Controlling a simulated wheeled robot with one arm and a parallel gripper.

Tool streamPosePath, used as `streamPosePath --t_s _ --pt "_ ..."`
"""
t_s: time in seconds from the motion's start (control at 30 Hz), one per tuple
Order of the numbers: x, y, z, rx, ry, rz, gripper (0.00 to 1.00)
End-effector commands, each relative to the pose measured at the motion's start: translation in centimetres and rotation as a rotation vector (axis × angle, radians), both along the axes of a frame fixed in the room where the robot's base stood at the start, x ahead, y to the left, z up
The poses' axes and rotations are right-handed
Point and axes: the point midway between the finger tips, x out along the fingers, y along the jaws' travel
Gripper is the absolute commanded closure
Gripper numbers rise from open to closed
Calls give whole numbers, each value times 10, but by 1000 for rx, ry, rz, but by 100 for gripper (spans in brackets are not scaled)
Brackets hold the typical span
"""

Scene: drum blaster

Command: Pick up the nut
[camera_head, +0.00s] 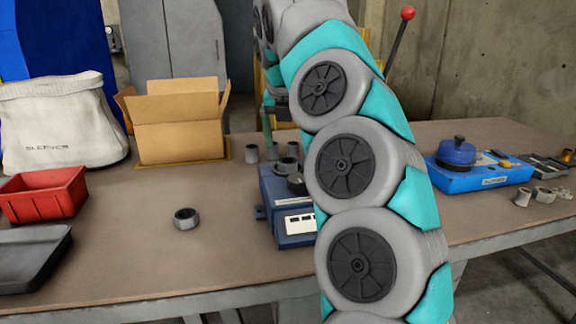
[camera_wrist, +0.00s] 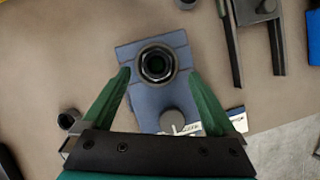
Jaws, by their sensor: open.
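A grey hex nut (camera_head: 185,218) lies alone on the brown workbench, left of a blue machine (camera_head: 284,225). What looks like the same nut (camera_wrist: 69,119) shows in the wrist view, left of my gripper's left finger. My gripper (camera_wrist: 160,74) is open over the blue machine (camera_wrist: 132,57), its green fingers apart. A dark-centred ring-shaped part (camera_wrist: 157,48) sits on the machine between the fingertips, with nothing gripped. I cannot tell whether this ring is a loose nut.
A red bin (camera_head: 45,196), a dark tray (camera_head: 30,262), a cardboard box (camera_head: 178,128) and a white bag (camera_head: 60,125) stand at left. Small grey cylinders (camera_head: 251,153) stand behind the machine. A blue device (camera_head: 485,178) is at right. The bench (camera_head: 130,250) is clear around the hex nut.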

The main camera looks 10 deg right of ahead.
Motion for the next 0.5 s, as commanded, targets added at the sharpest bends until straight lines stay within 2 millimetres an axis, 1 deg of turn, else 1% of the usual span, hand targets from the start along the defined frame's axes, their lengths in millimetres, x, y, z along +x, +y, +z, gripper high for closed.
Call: streamPosePath --t_s 0.23,0.3,0.4,0.5 --pt "11 2 -30 0 3 5 7" --pt "15 0 -39 0 2 3 7" --pt "18 -1 -46 -1 1 3 7" --pt "19 -2 -49 -1 -1 1 7"
